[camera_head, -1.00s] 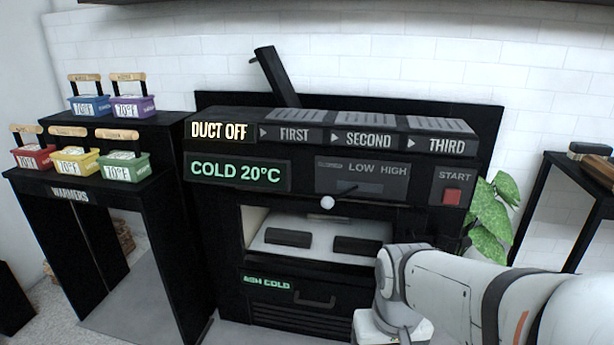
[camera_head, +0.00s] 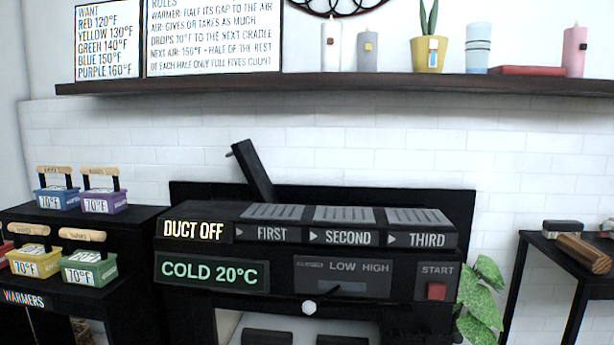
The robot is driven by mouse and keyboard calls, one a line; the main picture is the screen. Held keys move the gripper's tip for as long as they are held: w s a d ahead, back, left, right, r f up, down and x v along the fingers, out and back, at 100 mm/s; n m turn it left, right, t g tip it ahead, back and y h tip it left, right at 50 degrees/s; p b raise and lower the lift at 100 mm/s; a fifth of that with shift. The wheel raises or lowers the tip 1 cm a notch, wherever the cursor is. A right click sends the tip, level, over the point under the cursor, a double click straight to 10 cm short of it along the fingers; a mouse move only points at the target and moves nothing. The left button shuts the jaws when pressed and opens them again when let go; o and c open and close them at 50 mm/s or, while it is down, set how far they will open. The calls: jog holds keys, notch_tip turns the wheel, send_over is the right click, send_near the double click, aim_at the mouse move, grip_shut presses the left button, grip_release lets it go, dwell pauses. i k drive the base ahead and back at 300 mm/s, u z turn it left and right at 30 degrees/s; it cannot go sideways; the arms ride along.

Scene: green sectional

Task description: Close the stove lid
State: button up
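The black stove (camera_head: 207,300) stands at the centre of the head view, below a white tiled wall. A narrow black lid (camera_head: 253,170) stands up and tilts to the left at the top left of the stove, behind the lit DUCT OFF sign (camera_head: 196,229). It is raised, with a small stub near its upper end. To its right are grey slatted vents (camera_head: 342,214) above the labels FIRST, SECOND and THIRD. The display (camera_head: 211,272) reads COLD 20°C. My gripper is not in view.
A black stand marked WARMERS (camera_head: 24,298) holds several coloured boxes at the left. A green plant (camera_head: 481,300) and a black side table (camera_head: 520,270) with brushes are at the right. A dark shelf (camera_head: 330,86) with candles runs above.

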aim_at(255, 171)
jog(key=z, duration=2.45)
jog(key=k, duration=2.85)
jog(key=u, duration=1.85)
jog(key=i, duration=1.05)
